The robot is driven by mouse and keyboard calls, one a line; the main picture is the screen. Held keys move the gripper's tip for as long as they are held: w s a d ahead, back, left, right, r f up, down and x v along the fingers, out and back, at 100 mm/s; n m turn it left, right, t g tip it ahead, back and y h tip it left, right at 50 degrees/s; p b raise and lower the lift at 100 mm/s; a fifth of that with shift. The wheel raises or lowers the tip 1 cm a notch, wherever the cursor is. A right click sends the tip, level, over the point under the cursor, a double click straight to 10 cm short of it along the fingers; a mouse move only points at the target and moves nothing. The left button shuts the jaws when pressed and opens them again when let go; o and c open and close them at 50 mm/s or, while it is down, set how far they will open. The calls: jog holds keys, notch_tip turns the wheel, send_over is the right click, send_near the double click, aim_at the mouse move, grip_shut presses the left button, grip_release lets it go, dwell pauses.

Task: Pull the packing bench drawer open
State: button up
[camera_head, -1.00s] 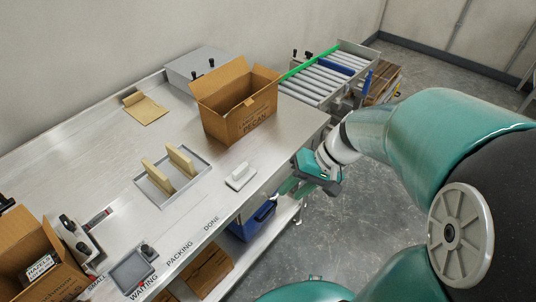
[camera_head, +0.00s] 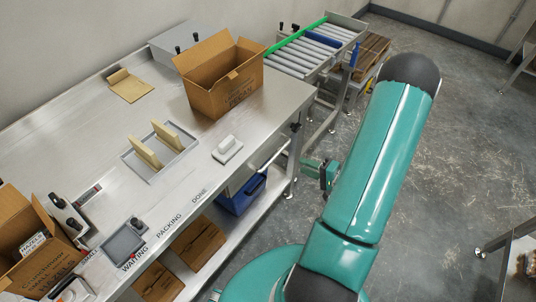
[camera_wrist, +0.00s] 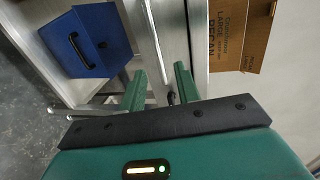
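The packing bench (camera_head: 100,150) has a drawer (camera_head: 238,179) under its front edge, near the right end. A pale bar handle (camera_head: 274,153) stands out from the drawer front. The drawer looks shut. My gripper (camera_head: 312,166) is in the aisle, to the right of the handle and apart from it; my forearm partly hides it. In the wrist view my gripper's two green fingers (camera_wrist: 160,82) are spread with nothing held between them. Beyond the fingertips, the long metal handle bar (camera_wrist: 155,40) runs up the picture, in line with the gap.
A blue toolbox (camera_head: 242,196) stands on the lower shelf beneath the drawer. A roller conveyor (camera_head: 315,48) is behind.

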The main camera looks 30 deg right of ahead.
aim_at(277, 153)
jog(key=x, duration=0.8)
jog(key=d+x, duration=0.1)
jog(key=x, duration=0.4)
jog(key=shift+w+a+f, duration=0.1)
jog(key=shift+w+f, duration=0.05)
jog(key=shift+f, duration=0.15)
grip_shut()
